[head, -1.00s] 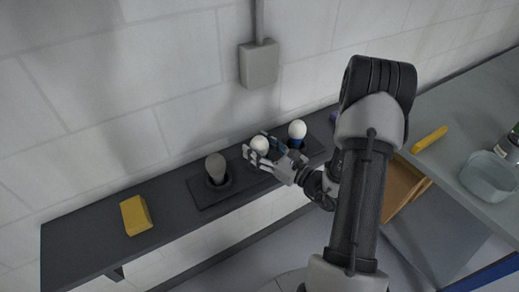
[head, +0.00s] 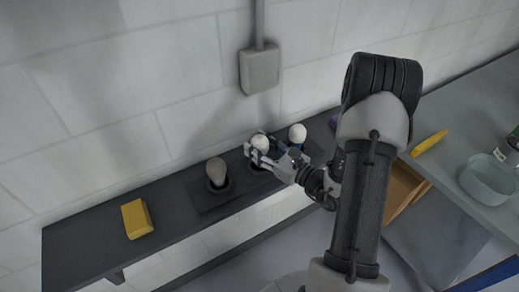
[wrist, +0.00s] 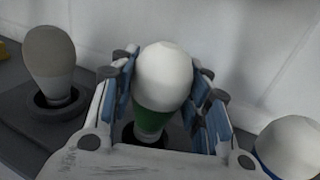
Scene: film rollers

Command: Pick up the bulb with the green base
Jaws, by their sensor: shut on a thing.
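The bulb with the green base (wrist: 163,75) has a white globe and stands upright between my fingers in the wrist view. In the head view its white top (head: 260,142) shows over the middle of the dark holder on the shelf. My gripper (wrist: 165,90) is shut on this bulb, with blue-padded fingers on both sides of it. The green base meets the dark socket below it; I cannot tell whether it still sits inside. My gripper also shows in the head view (head: 262,153), reaching in from the right.
A grey bulb (head: 216,171) stands in the holder to the left, and a white bulb with a blue base (head: 297,134) to the right, both close to my gripper. A yellow block (head: 136,218) lies on the shelf (head: 85,233). The wall is close behind.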

